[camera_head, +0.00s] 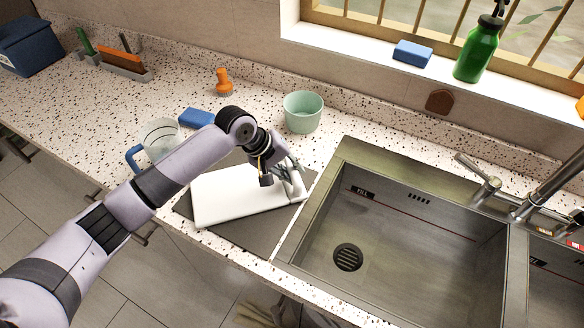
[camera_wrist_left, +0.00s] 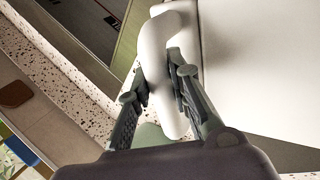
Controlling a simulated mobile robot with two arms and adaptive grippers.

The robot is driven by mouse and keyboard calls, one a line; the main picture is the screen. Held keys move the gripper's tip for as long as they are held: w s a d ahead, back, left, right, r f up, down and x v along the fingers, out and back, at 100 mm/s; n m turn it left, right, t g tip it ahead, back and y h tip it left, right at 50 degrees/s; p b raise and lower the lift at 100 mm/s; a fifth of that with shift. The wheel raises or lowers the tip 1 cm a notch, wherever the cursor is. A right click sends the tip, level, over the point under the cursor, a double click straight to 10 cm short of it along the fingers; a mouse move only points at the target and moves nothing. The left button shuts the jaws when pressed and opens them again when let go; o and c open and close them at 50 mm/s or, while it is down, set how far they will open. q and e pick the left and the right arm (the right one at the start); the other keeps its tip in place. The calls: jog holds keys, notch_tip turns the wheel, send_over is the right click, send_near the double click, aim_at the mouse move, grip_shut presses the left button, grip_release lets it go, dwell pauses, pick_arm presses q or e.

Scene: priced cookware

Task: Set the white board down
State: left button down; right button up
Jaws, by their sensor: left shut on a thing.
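The white board (camera_head: 225,200) is flat over a dark grey mat (camera_head: 238,239) on the speckled counter, left of the sink. I cannot tell whether it rests on the mat or hangs just above it. My left gripper (camera_head: 292,188) is at the board's right end, towards the sink. In the left wrist view, the two fingers (camera_wrist_left: 158,88) are closed around the narrow rounded handle of the board (camera_wrist_left: 245,50). Part of the handle is hidden by the fingers in the head view. My right gripper is not in view.
A steel sink (camera_head: 420,230) with a faucet (camera_head: 490,185) lies right of the mat. A green bowl (camera_head: 303,113), a blue sponge (camera_head: 196,118) and a glass jug (camera_head: 160,135) with a blue handle stand behind the board. An orange brush (camera_head: 223,82) is farther back.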

pick_arm(q)
jog(key=c, duration=1.5)
grip_release()
jog(key=shift+o, duration=0.2)
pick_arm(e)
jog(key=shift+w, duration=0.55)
pick_arm(q)
jog(key=shift+r, duration=0.1)
jog(key=b+v, duration=0.1)
jog(key=v, duration=1.1)
jog(key=shift+b, duration=0.4)
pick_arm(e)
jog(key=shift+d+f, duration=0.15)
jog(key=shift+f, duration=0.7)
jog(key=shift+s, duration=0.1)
